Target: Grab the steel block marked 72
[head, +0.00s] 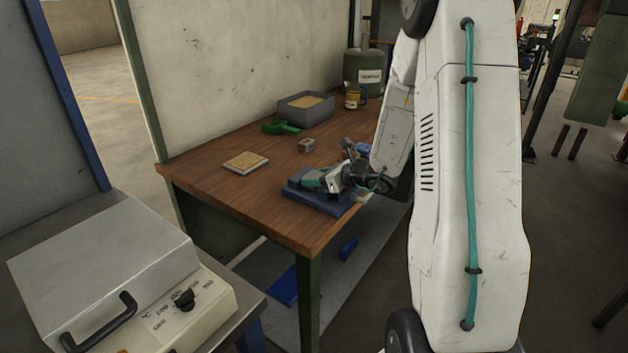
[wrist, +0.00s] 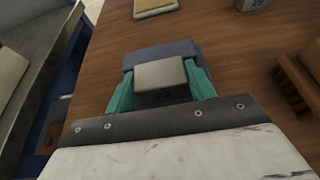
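My gripper (wrist: 160,76) is over a blue stand on the wooden table, and its teal fingers lie along both sides of a grey steel block (wrist: 160,73). No gap shows between fingers and block. The near face of the block has dark digits, in shadow, that look like 72. The blue stand (wrist: 150,48) is under the block; I cannot tell whether they touch. In the head view my gripper (head: 322,181) is at the blue stand (head: 312,199) near the table's front edge. A second steel block (head: 306,146) stands farther back, and its mark is too small to read.
A tan tile (head: 246,162) lies on the left of the table (head: 215,185). A green scoop (head: 281,128), a grey bin (head: 305,108), a mug (head: 353,98) and a green canister (head: 364,75) are at the back. A brush (wrist: 296,85) lies right of my gripper. A furnace box (head: 110,270) stands front left.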

